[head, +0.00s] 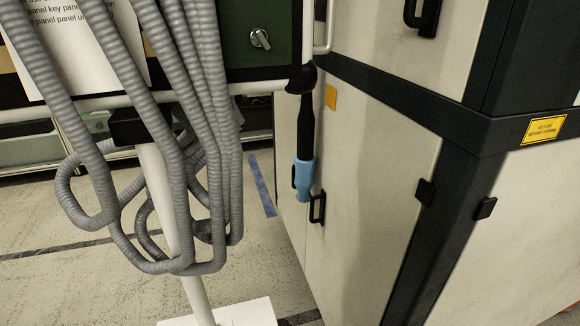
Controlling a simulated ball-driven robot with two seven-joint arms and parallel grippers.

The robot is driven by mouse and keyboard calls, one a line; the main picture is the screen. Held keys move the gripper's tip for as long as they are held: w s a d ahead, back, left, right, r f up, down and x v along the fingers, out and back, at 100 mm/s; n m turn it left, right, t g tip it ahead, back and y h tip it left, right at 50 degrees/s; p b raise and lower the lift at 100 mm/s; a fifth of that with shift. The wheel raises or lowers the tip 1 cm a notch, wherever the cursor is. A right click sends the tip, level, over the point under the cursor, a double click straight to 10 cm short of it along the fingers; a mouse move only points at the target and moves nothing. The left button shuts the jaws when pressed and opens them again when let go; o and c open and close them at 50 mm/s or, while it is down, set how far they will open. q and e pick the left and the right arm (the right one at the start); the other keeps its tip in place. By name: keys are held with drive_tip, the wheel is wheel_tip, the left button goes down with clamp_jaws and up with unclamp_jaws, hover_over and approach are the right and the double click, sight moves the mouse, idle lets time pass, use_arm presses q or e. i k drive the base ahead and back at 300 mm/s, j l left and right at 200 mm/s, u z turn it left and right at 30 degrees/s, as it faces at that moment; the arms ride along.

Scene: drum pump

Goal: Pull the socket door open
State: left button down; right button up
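No door in view is marked as the socket door, so I cannot tell which one it is. A dark green panel (232,36) with a silver turn knob (260,39) is at the top centre, partly hidden by hoses. A beige cabinet door (372,190) stands to its right and looks shut. It has a black handle (318,208) at its left edge and a black catch (425,192) at its right. Another black handle (422,16) is on the upper beige panel. Neither of my grippers can be made out in this view.
Grey ribbed hoses (182,110) hang in loops on a white stand (198,298) at the left. A black tool with a light blue end (305,178) hangs in front of the cabinet. A white sign (70,40) is at upper left. Floor (95,285) shows at lower left.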

sight(292, 213)
drive_tip(key=u, duration=0.7)
drive_tip(key=j+u, duration=0.7)
drive_tip(key=j, duration=0.15)
drive_tip(key=i+j+u, duration=0.15)
drive_tip(key=j+u, duration=0.2)
drive_tip(key=i+j+u, duration=0.15)
drive_tip(key=j+u, duration=0.2)
drive_tip(key=i+j, duration=0.35)
drive_tip(key=i, duration=0.15)
drive_tip(key=i+j+u, duration=0.15)
drive_tip(key=i+j, duration=0.25)
drive_tip(key=i, duration=0.15)
drive_tip(key=i+l+z, duration=0.1)
drive_tip(key=i+z, duration=0.65)
drive_tip(key=i+j+z, duration=0.1)
drive_tip(key=i+z, duration=0.3)
drive_tip(key=i+l+z, duration=0.15)
drive_tip(key=i+z, duration=0.2)
drive_tip(key=i, duration=0.25)
drive_tip(key=i+z, duration=0.35)
drive_tip(key=i, duration=0.25)
drive_tip(key=i+j+z, duration=0.2)
drive_tip(key=i+z, duration=0.15)
drive_tip(key=i, duration=0.2)
drive_tip(key=i+l+z, duration=0.15)
drive_tip(key=i+z, duration=0.65)
drive_tip(key=z, duration=0.2)
drive_tip(key=i+j+z, duration=0.15)
drive_tip(key=i+z, duration=0.35)
drive_tip(key=k, duration=0.05)
